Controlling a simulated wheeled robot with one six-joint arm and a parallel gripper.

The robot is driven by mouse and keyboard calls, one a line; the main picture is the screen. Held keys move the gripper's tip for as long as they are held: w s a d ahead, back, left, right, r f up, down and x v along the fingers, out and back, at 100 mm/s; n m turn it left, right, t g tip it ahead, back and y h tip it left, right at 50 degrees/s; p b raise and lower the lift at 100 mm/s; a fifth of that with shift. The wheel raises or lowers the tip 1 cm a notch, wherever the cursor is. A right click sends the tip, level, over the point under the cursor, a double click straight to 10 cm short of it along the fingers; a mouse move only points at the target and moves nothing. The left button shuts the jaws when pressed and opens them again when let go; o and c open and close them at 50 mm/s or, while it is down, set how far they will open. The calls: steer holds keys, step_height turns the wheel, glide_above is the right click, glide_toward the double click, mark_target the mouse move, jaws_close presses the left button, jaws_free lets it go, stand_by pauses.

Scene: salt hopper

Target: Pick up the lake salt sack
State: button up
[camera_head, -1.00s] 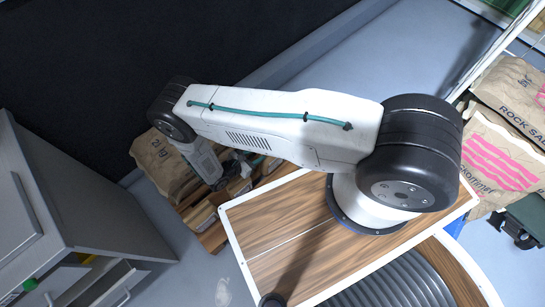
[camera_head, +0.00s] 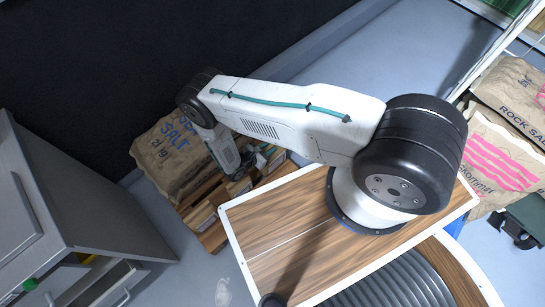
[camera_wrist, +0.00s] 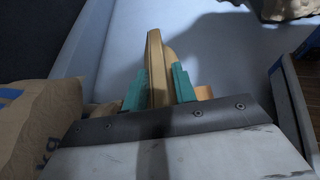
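A brown paper sack with blue lettering that reads "SALT" and a "kg" mark (camera_head: 165,150) lies on a wooden pallet (camera_head: 208,238) at the left in the head view. The first word on it is not readable. Its side also shows at the left edge of the wrist view (camera_wrist: 45,115). My gripper (camera_head: 250,165) is low beside the sack's right side, partly hidden by my arm. In the wrist view its teal fingers (camera_wrist: 158,85) stand apart, with a narrow tan piece (camera_wrist: 155,60) between them. I cannot tell whether they press on it.
Other sacks, one marked "ROCK SALT" (camera_head: 515,95) and one with pink stripes (camera_head: 500,160), are stacked at the right. A grey cabinet (camera_head: 70,220) with open drawers stands at the left. A dark wall rises behind the pallet. Grey floor lies clear beyond my arm.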

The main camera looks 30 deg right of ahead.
jaws_close()
stand_by(1.2)
